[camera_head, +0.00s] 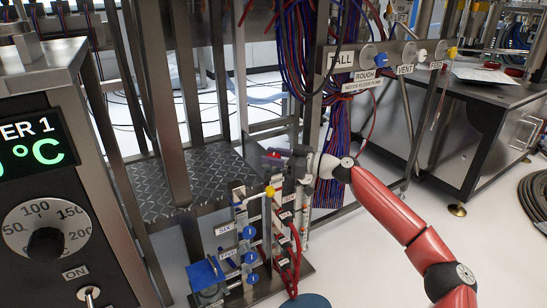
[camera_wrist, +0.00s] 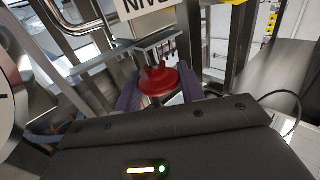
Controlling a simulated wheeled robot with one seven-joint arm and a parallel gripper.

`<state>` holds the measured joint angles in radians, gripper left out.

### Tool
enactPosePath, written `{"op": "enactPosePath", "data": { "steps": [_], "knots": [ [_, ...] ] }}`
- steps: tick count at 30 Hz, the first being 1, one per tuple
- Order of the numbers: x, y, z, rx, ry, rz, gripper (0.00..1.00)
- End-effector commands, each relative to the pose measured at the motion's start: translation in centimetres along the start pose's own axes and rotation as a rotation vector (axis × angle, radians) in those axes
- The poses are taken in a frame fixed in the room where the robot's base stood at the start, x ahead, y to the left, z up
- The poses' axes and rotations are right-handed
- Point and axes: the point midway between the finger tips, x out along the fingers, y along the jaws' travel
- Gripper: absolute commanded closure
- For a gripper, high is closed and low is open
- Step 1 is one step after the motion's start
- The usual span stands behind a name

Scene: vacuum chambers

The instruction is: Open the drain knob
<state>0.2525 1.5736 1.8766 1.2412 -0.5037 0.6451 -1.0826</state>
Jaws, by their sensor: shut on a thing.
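A red round knob (camera_wrist: 160,80) shows in the wrist view between the two purple-grey fingers of my gripper (camera_wrist: 161,88), which is shut on it. Above the knob is a white label (camera_wrist: 144,6) with upside-down letters that look like the end of "DRAIN". In the head view my gripper (camera_head: 274,158) is at the top of a small valve stand (camera_head: 240,215), at the end of my red arm.
The stand carries blue knobs (camera_head: 248,232), a yellow knob (camera_head: 270,191) and red tubing (camera_head: 296,250). A grey panel with labelled knobs (camera_head: 405,58) and hanging cables (camera_head: 310,45) is behind. A dial box (camera_head: 75,200) stands left. Open floor (camera_head: 370,265) lies right.

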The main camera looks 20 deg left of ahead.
Motion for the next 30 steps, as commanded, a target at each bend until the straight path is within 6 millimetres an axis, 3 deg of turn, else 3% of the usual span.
{"op": "enactPosePath", "data": {
  "steps": [12,30],
  "knots": [
    [0.09,0.13,-0.39,0.000,-0.002,-0.282,0.84],
    [0.04,0.09,-0.16,-0.001,-0.001,-0.397,0.84]
  ]
}}
